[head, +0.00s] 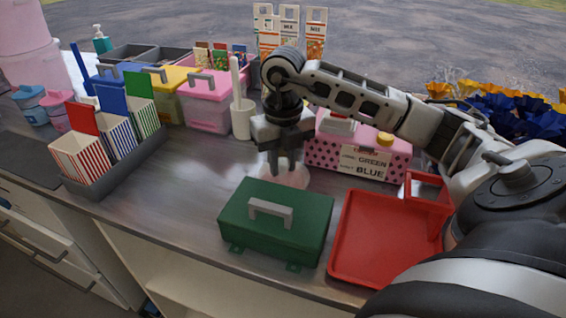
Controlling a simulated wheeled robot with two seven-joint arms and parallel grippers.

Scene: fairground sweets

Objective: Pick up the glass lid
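A clear round thing that looks like the glass lid (297,180) lies on the grey counter behind the green box, with only its pale rim showing around my fingers. My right gripper (285,168) points straight down over its middle, with the fingertips at or very near it. The fingers cover the lid's centre, so I cannot tell whether they are closed on a knob. My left gripper is not in view.
A green box (300,238) with a grey handle and a red tray (380,250) stand in front. A pink dotted box (325,152) with a sign is close behind right. Striped cartons (80,158) stand in a grey tray at left. A white holder (243,120) stands behind left. The counter left of the lid is clear.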

